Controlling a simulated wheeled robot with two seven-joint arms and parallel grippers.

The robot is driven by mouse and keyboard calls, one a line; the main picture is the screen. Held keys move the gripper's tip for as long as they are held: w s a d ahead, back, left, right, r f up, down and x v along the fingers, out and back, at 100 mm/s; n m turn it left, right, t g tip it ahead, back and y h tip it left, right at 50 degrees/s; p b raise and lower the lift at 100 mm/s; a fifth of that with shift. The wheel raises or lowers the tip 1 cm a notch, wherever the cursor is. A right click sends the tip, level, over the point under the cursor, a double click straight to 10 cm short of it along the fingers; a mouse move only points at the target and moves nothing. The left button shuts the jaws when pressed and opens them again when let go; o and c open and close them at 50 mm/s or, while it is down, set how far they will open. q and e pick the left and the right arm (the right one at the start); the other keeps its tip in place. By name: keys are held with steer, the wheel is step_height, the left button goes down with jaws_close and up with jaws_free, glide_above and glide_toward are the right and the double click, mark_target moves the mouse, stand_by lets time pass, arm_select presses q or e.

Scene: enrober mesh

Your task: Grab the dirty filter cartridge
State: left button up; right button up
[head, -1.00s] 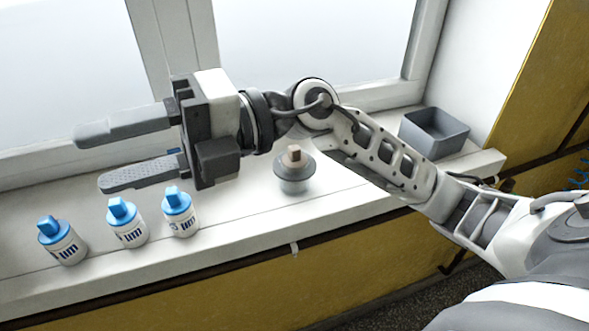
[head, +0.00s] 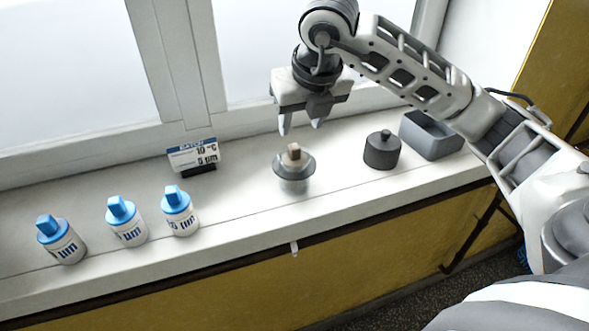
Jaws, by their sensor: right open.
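A tan-brown block-shaped top (head: 293,152), which looks like the handle of the dirty filter cartridge, sticks up from a grey round housing (head: 294,180) on the white sill. The rest of that cartridge is hidden inside the housing. My right gripper (head: 301,127) points down with its fingers apart, empty, above and slightly behind the tan top and not touching it. Three white cartridges with blue caps stand upright on the left: a left one (head: 68,248), a middle one (head: 130,230) and a right one (head: 181,220). My left gripper is not in view.
A label card (head: 194,158) on a dark stand is at the back of the sill (head: 240,205). A dark grey round lid-like piece with a knob (head: 382,153) sits right of the housing. Beyond it is a grey open bin (head: 434,142). The window is close behind.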

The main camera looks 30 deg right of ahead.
mark_target(295, 147)
steer(key=p+x, duration=0.1)
steer(key=x, duration=0.7)
jaws_close()
